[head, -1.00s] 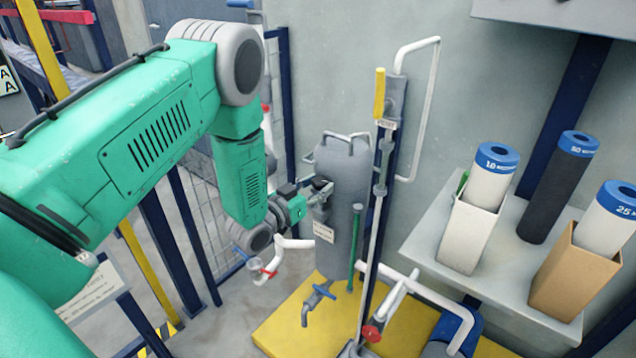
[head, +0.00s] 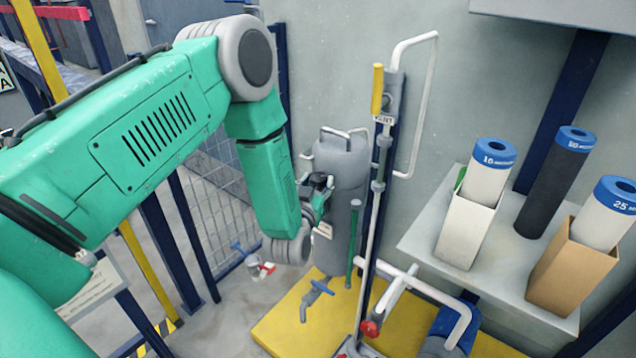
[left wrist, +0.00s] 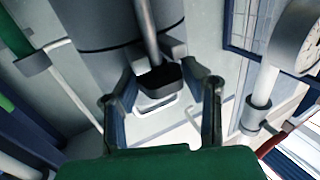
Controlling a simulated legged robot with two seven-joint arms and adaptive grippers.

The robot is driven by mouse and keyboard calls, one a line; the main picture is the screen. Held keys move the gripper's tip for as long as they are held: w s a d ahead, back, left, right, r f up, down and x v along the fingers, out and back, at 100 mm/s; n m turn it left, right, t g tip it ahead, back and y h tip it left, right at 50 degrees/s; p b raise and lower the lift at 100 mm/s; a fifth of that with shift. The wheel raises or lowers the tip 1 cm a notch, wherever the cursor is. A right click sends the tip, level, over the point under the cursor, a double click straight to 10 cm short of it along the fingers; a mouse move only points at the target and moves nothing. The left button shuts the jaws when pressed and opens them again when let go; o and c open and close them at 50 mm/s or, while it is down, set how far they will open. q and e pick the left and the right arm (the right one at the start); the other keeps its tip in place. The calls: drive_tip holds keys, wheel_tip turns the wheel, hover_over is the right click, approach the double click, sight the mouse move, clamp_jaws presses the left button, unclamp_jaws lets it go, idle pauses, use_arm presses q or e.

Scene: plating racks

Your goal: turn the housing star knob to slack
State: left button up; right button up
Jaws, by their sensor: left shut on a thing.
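The grey cylindrical housing (head: 345,165) stands upright on the yellow base, with a handle on its top. My left gripper (head: 322,185) is at the left side of the housing, at mid-height. In the left wrist view, my left gripper (left wrist: 163,75) has its fingers on both sides of a dark knob (left wrist: 160,78) in front of the grey housing (left wrist: 95,65). It is shut on this knob, which I take to be the star knob. My right gripper is not in view.
A blue-handled tap (head: 316,291) and a red knob (head: 369,328) are low on the yellow base (head: 275,325). Blue-capped cartridges stand on a shelf (head: 412,240) at right. A mesh fence is behind my arm.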

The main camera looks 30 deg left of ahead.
use_arm(q)
drive_tip(key=shift+r, duration=0.1)
drive_tip(key=o, duration=1.2)
drive_tip(key=shift+c, duration=0.2)
drive_tip(key=shift+s, duration=0.1)
drive_tip(key=v, duration=1.1)
drive_tip(key=shift+s, duration=0.35)
drive_tip(key=shift+d, duration=0.1)
